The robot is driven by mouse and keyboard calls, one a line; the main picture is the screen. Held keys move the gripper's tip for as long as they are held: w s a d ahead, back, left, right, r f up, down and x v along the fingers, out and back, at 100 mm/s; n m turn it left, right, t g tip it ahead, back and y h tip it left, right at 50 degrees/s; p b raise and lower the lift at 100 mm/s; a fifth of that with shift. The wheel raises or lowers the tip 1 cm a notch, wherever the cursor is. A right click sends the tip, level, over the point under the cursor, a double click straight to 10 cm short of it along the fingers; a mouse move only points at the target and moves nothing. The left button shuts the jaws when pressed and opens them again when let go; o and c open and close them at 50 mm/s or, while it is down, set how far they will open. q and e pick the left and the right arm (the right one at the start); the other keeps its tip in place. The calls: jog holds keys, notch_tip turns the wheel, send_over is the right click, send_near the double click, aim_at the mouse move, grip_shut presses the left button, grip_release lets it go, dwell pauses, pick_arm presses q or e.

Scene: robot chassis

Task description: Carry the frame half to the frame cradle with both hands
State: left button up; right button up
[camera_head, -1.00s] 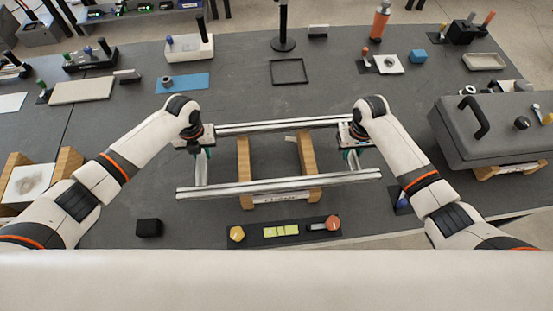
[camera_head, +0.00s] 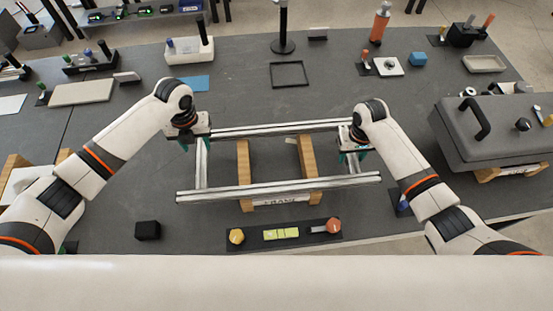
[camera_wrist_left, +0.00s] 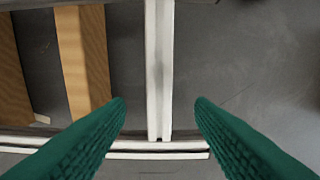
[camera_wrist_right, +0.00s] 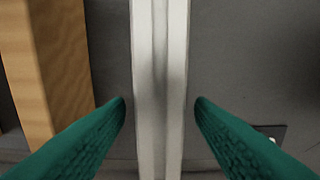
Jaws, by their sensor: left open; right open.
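The frame half (camera_head: 215,192), a silver metal rectangle, rests across the wooden frame cradle (camera_head: 306,156), whose front label is partly hidden. My left gripper (camera_head: 196,146) is open over the frame's left side bar. In the left wrist view the side bar (camera_wrist_left: 159,60) runs between its green fingers, with a gap on each side. My right gripper (camera_head: 352,156) is open at the right side bar. In the right wrist view that bar (camera_wrist_right: 160,90) passes between the spread fingers and neither finger touches it. Whether the fingertips are above or beside the bars is unclear.
A black strip with coloured parts (camera_head: 283,233) lies in front of the cradle, and a black block (camera_head: 148,230) is at front left. A grey case (camera_head: 490,135) stands at right. A thin black square frame (camera_head: 289,75) lies behind. The table between is mostly clear.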

jog(key=shift+r, duration=0.2)
pick_arm(q)
notch_tip(320, 180, up, 5)
jog(key=shift+r, duration=0.15)
pick_arm(e)
notch_tip(320, 180, up, 12)
jog(key=shift+f, duration=0.15)
jog(key=shift+f, duration=0.1)
dwell(0.5)
